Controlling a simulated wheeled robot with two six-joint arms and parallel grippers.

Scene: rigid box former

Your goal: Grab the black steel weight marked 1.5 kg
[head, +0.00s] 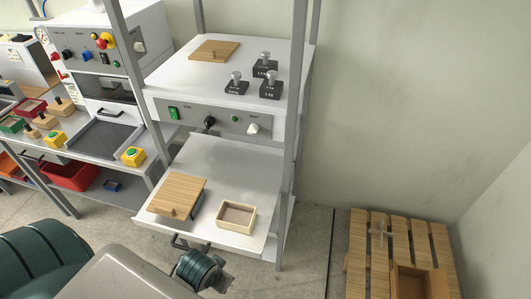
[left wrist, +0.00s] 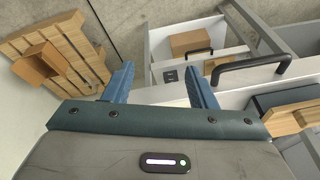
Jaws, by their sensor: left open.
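Three black steel weights with grey knobs stand upright on the upper white shelf in the head view: a left one (head: 236,88), a back one (head: 265,68) and a front right one (head: 271,88). Their white markings are too small to read with certainty, so I cannot tell surely which is 1.5 kg. My left gripper (left wrist: 159,72) shows in the left wrist view with blue fingers spread and nothing between them. It is low in front of the bench, apart from the weights. My right gripper is out of view.
A wooden board (head: 214,50) lies left of the weights. The lower pull-out shelf (head: 235,178) holds a wooden-lidded box (head: 177,195) and an open wooden tray (head: 236,216). A grey upright post (head: 294,130) stands right of the shelves. A pallet (head: 430,240) lies on the floor.

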